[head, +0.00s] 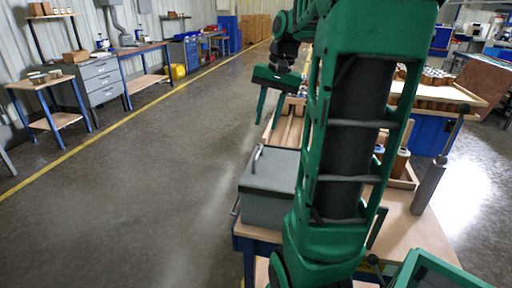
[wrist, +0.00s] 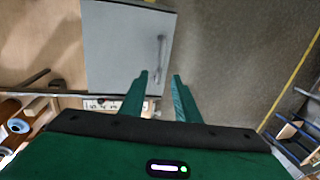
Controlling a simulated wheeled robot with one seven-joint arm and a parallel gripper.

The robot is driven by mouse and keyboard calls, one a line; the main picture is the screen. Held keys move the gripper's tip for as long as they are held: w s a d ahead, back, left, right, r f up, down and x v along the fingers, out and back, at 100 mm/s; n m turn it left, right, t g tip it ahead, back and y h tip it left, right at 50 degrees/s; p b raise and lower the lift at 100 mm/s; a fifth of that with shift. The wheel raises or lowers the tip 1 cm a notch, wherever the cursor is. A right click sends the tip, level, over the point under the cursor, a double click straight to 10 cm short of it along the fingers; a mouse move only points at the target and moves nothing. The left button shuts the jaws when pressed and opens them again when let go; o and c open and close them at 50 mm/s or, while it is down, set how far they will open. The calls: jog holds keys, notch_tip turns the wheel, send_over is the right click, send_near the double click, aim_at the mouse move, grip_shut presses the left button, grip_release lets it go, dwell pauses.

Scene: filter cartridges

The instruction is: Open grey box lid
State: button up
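The grey box (head: 268,204) stands at the left end of the wooden-topped bench, with its flat lid (head: 272,170) down. A pale bar handle (head: 257,158) is on the lid's left side. In the wrist view the lid (wrist: 118,50) fills the upper left, with the handle (wrist: 160,52) near its right edge. My gripper (wrist: 157,82) is open and empty, its two green fingers apart and pointing towards the handle side. In the head view my gripper (head: 261,103) is beyond and above the box, apart from it. My arm hides the box's right part.
A wooden tray with slots (head: 287,128) lies behind the box. Cartridges (head: 400,162) stand in a wooden holder right of my arm, beside a grey post (head: 428,186). Open floor (head: 150,190) lies left of the bench.

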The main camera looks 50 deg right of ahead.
aim_at(258, 151)
jog(key=f, duration=0.3)
jog(key=w+f, duration=0.1)
jog(key=f, duration=0.3)
jog(key=w+f, duration=0.1)
jog(key=f, duration=0.2)
jog(key=shift+a+f, duration=0.15)
jog(key=shift+a, duration=0.2)
grip_shut()
jog(key=shift+a, duration=0.1)
